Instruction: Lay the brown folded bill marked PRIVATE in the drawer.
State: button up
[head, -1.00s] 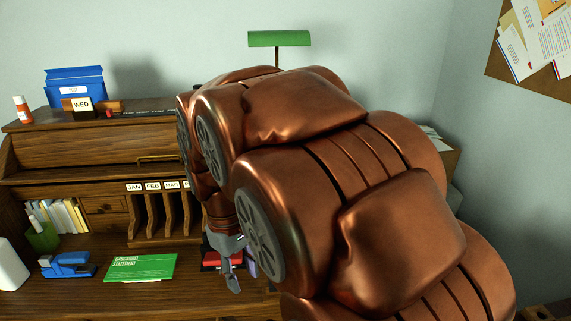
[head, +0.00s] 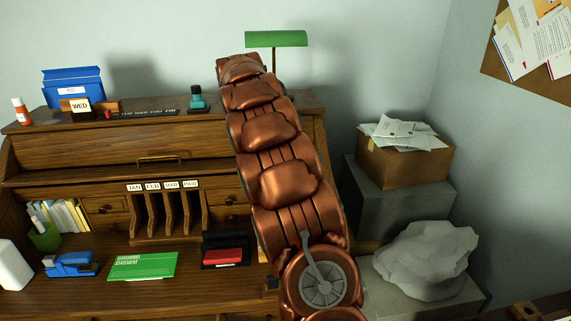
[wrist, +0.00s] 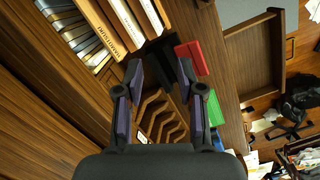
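I cannot pick out the brown folded bill marked PRIVATE for certain. A tan strip with dark lettering (wrist: 97,25) is at the top left of the wrist view, its words too small to read. My gripper (wrist: 160,68) is open in the wrist view, with nothing seen held between its fingers. In the head view my gripper is hidden. A wooden box-like part that looks like an open drawer (wrist: 254,58) is at the upper right of the wrist view, with no bill visible on it.
The desk holds a green statement (head: 143,265), a blue stapler (head: 70,264), a red-and-black item (head: 224,253) and labelled slots (head: 166,214). A box of papers (head: 404,160) and a grey crumpled bag (head: 425,260) stand at the right.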

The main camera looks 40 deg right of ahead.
jog(key=w+d+f+n+t+y+p, duration=0.1)
jog(key=w+d+f+n, duration=0.15)
jog(key=d, duration=0.55)
jog(key=w+d+f+n+p, duration=0.2)
jog(key=d+f+n, duration=0.15)
jog(key=d, duration=0.35)
jog(key=shift+m, duration=0.4)
jog(key=f+b, duration=0.1)
jog(key=f, duration=0.3)
jog(key=f+b, duration=0.1)
jog(key=f, duration=0.3)
jog(key=f+b, duration=0.2)
jog(key=f, duration=0.2)
jog(key=shift+s+d, duration=0.15)
jog(key=shift+d, duration=0.1)
grip_shut()
jog(key=shift+r, duration=0.2)
jog(key=shift+r, duration=0.8)
